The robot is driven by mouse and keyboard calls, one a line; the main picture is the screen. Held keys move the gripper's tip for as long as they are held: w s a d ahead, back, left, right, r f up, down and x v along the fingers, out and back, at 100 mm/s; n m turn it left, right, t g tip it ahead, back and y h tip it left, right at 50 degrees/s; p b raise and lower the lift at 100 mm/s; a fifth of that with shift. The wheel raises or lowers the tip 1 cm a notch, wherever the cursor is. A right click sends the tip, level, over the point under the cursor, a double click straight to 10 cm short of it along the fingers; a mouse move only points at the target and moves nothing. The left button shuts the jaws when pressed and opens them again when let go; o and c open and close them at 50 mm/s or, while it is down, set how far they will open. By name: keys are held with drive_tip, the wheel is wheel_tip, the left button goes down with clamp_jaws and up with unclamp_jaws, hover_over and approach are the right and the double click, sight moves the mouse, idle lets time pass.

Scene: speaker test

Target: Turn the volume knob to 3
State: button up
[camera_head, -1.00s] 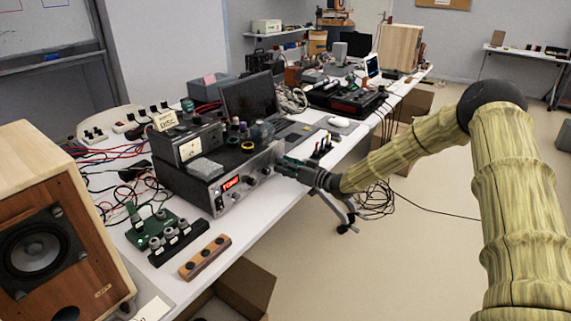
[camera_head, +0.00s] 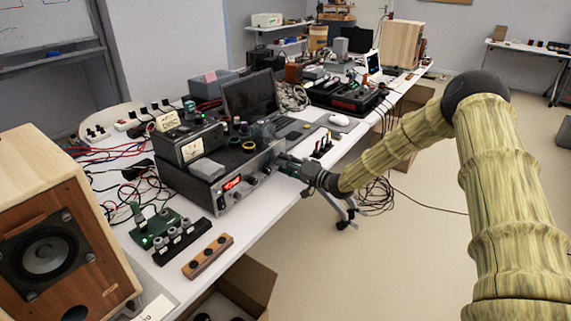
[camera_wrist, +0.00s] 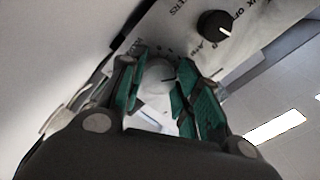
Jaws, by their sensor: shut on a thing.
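The silver-fronted amplifier (camera_head: 232,200) stands at the near edge of the white table, with a red lit display (camera_head: 232,183) and several knobs on its front. My gripper (camera_head: 284,164) is at the right end of that front panel. In the wrist view, the green fingers of my gripper (camera_wrist: 158,82) are closed around a pale silver knob (camera_wrist: 158,74). The fingers partly hide this knob and the marks around it. A black knob (camera_wrist: 214,25) with a white pointer line sits apart from the fingers, up and right on the same panel. I cannot read the gripped knob's setting.
A meter box (camera_head: 190,143) and small items stand on the amplifier. An open laptop (camera_head: 250,98) is behind it. A wooden speaker (camera_head: 50,240) is at the near left, and a wooden strip (camera_head: 208,256) lies at the table's front. Open floor lies to the right.

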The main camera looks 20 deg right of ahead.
drive_tip(key=shift+w+d+r+m, duration=0.1)
drive_tip(key=shift+m, duration=0.3)
drive_tip(key=o, duration=1)
drive_tip(key=v, duration=1.2)
drive_tip(key=shift+f, duration=0.2)
